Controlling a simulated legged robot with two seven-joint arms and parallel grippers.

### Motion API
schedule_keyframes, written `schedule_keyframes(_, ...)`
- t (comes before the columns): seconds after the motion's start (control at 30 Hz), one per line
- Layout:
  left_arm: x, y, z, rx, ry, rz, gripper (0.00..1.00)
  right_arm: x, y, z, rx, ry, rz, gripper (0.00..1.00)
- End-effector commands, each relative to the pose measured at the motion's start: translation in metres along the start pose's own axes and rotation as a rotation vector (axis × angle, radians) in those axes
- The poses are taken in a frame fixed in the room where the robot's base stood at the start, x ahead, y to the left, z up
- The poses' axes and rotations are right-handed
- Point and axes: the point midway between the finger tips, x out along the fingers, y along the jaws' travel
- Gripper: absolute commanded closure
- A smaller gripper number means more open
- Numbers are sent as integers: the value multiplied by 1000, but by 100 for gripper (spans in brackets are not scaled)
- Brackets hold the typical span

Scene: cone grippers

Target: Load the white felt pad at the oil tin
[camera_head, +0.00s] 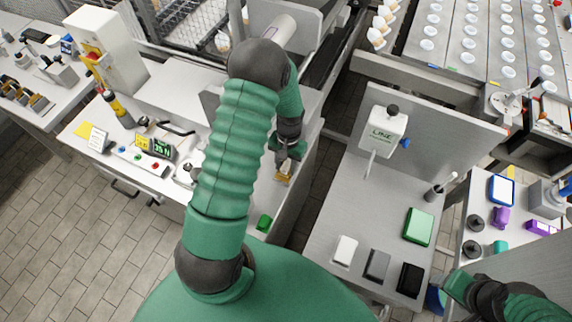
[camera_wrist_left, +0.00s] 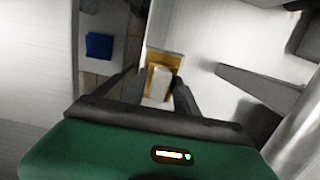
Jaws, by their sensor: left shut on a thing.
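My left gripper (camera_head: 284,162) is shut on a small tan-gold piece (camera_head: 284,174) with a pale block on it. In the left wrist view the tan piece (camera_wrist_left: 177,61) and pale block (camera_wrist_left: 159,83) sit between the fingertips (camera_wrist_left: 160,86). A white block, which looks like the white felt pad (camera_head: 345,250), lies flat on the right-hand bench, away from this gripper. A green rectangular tin, which looks like the oil tin (camera_head: 418,227), lies farther right on that bench.
A grey block (camera_head: 377,265) and a black block (camera_head: 410,280) lie beside the white one. A white dispenser (camera_head: 385,130) stands at the back of the right-hand bench (camera_head: 330,215). A gap separates it from the left bench, which holds a display box (camera_head: 158,147).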

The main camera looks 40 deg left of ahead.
Motion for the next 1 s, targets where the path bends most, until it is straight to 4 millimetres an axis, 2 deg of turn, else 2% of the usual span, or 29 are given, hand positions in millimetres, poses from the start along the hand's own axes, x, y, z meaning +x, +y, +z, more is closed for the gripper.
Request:
schedule_keyframes(0.17, -4, 0, 1, 0, -2, 0, 97, -4, 0, -1, 0, 0, 0, 39)
schedule_keyframes(0.8, -67, 0, 8, 0, 0, 0, 97, -56, 0, -13, 0, 0, 0, 39)
schedule_keyframes(1.0, -70, 0, 9, 0, -1, 0, 97, -58, 0, -14, 0, 0, 0, 39)
